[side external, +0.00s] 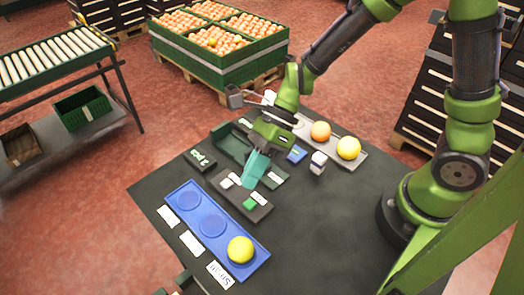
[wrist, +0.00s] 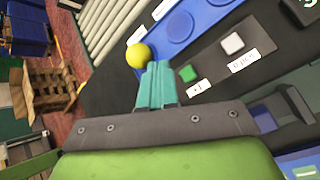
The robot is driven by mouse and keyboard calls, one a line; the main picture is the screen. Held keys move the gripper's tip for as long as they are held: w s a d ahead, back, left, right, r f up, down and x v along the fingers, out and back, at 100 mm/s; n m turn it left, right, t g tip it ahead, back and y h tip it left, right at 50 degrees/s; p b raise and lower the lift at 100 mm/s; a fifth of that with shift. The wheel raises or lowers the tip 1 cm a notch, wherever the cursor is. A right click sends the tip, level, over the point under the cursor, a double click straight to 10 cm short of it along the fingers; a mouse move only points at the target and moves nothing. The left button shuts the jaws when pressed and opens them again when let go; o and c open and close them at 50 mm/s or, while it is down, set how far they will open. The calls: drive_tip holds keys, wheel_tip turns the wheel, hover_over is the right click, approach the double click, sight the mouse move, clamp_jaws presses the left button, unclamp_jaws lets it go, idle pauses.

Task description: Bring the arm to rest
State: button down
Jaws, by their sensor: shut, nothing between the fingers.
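My gripper (side external: 252,178) hangs above the dark table, over the dark button panel (side external: 262,212), its teal fingers closed together with nothing between them. In the wrist view the shut fingers (wrist: 158,85) point toward the yellow fruit (wrist: 139,56) and the blue tray (wrist: 210,10). The yellow fruit (side external: 240,250) sits in the near end of the blue tray (side external: 226,232); the tray's other two round wells are empty. An orange fruit (side external: 320,131) and another yellow fruit (side external: 349,148) sit on the light grey tray (side external: 337,142) behind my gripper.
The panel has a green button (side external: 250,203) and a white button (side external: 227,182). A small white object (side external: 318,163) stands right of the gripper. A green crate (side external: 215,70) of oranges stands on a pallet at the back. A roller conveyor (side external: 50,55) is at left. The table's front right is clear.

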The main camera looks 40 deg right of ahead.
drive_tip(key=s+d+r+n+t+h, duration=0.2)
drive_tip(key=d+r+n+t+h, duration=0.1)
drive_tip(key=d+r+n, duration=0.4)
drive_tip(key=s+d+r+n+t+h, duration=0.3)
drive_tip(key=d+r+n, duration=0.5)
drive_tip(key=d+n, duration=0.3)
drive_tip(key=shift+d+r+n+t+h, duration=0.25)
drive_tip(key=shift+n+t+h, duration=0.25)
drive_tip(key=shift+n+t, duration=0.65)
